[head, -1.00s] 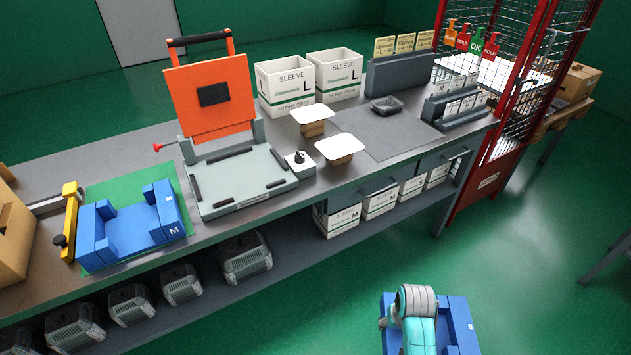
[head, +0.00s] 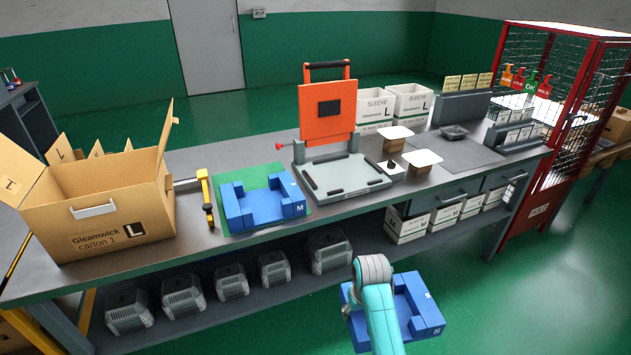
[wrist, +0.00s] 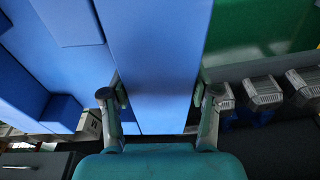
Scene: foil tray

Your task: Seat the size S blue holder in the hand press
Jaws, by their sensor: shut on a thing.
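The size S blue holder (head: 418,304) is held in front of the bench, marked S on its right front end. In the wrist view, my gripper (wrist: 158,98) is shut on a blue wall of the holder (wrist: 155,45), one finger on each side. In the head view my arm hides the fingers and part of the holder. The hand press (head: 347,178) stands on the bench, its orange upper plate (head: 313,122) raised and its grey bed bare. The holder is apart from the press, nearer the camera and lower in the picture.
A size M blue holder (head: 262,208) lies on a green mat (head: 228,181) left of the press. An open carton (head: 115,215) stands further left. The red cage (head: 497,205) closes the right end.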

